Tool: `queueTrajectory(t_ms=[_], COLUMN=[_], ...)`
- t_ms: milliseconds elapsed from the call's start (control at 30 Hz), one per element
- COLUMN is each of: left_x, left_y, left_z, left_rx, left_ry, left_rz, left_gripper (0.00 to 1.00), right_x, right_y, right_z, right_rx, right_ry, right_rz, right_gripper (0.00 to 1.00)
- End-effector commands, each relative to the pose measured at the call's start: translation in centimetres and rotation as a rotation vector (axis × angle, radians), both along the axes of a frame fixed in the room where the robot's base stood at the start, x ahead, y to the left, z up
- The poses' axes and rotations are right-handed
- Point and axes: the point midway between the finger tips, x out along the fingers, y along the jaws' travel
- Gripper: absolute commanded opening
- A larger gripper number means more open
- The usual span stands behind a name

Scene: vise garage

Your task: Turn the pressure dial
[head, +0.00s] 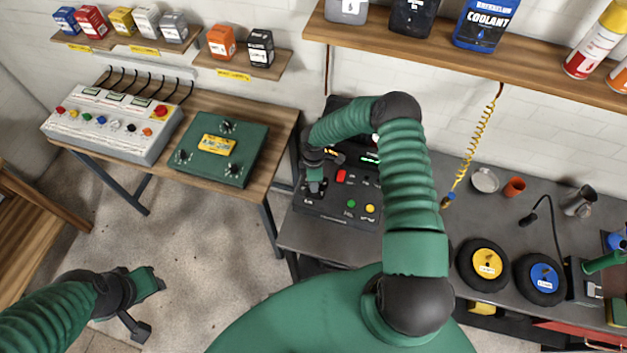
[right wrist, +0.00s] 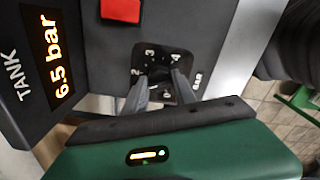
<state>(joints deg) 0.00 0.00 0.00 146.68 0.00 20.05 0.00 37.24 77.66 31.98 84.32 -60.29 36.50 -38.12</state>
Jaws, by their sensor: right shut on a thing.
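The pressure dial (right wrist: 160,72) is a small dark knob on a pale-marked patch of the black control panel (head: 325,209). My right gripper (right wrist: 161,88) is shut on the dial, one finger on each side. The fingers and their shadow hide much of the dial, so its pointer is hard to read. In the head view my right gripper (head: 315,187) reaches down to the panel's left part and covers the dial. My left gripper (head: 145,304) is open and empty above the floor at lower left.
A red button (head: 341,176), a green button (head: 351,203) and a yellow button (head: 370,208) are close to my right gripper. A white button console (head: 112,122) and a green box (head: 221,150) stand on the left table. Wheels and cups occupy the right bench.

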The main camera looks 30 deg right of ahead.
Motion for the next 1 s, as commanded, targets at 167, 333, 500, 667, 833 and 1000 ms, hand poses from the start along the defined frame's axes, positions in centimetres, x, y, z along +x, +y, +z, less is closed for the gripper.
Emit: queueTrajectory(t_ms=[167,333,500,667,833,1000], left_x=[0.0,0.0,0.0,0.0,0.0,0.0], left_y=[0.0,0.0,0.0,0.0,0.0,0.0], left_z=[0.0,-0.3,-0.9,-1.8,-3.0,-4.1], left_rx=[0.000,0.000,0.000,0.000,0.000,0.000], left_ry=[0.000,0.000,0.000,0.000,0.000,0.000], left_rz=[0.000,0.000,0.000,0.000,0.000,0.000], left_gripper=[0.36,0.36,0.36,0.36,0.36,0.36], right_x=[0.1,0.1,0.2,0.2,0.3,0.3], right_y=[-0.1,-0.2,-0.3,-0.3,-0.3,-0.3], right_z=[0.1,0.0,-0.1,-0.1,-0.2,-0.1], right_rx=[-0.002,-0.004,-0.005,-0.006,-0.005,-0.005], right_ry=[-0.002,-0.004,-0.004,-0.006,-0.007,-0.008], right_rz=[-0.002,-0.022,-0.086,-0.192,-0.341,-0.504], right_gripper=[0.00,0.00,0.00,0.00,0.00,0.00])
